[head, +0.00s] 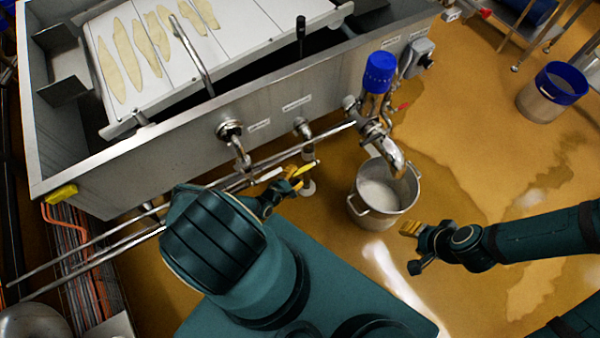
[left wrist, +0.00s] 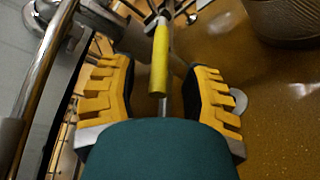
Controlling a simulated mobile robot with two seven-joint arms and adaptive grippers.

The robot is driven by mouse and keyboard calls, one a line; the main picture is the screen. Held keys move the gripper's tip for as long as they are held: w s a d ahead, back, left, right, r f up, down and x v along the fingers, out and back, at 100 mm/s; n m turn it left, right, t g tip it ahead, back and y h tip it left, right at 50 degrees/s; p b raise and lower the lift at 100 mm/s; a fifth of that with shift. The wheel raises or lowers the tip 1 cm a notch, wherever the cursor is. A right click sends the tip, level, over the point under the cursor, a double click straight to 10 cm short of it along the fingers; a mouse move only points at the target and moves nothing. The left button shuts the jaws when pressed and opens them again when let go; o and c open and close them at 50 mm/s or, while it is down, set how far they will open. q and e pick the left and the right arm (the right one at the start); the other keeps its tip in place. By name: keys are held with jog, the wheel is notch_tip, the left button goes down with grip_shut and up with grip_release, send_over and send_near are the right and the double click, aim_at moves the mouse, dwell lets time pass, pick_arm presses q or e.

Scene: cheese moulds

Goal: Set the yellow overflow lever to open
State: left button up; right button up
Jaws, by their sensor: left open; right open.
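The yellow overflow lever (head: 308,167) is a slim bar near a pipe, below the front wall of the steel vat. It also shows in the left wrist view (left wrist: 159,60), pointing towards me between my two yellow-padded fingers. My left gripper (head: 290,177) is at the lever, open, with a gap visible on both sides of it in the left wrist view (left wrist: 160,100). The lever's pivot is hard to make out. My right gripper (head: 411,229) is open and empty, off to the right above the floor.
The steel vat (head: 170,160) stands in front of me with horizontal rails along its side. A blue-capped valve (head: 379,73) and spout stand above a steel bucket (head: 357,205). A blue-rimmed bucket (head: 545,103) is farther right. The wet floor between is clear.

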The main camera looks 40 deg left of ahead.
pick_arm(q)
jog(key=shift+b+x, duration=0.35)
jog(key=shift+x, duration=1.1)
grip_shut()
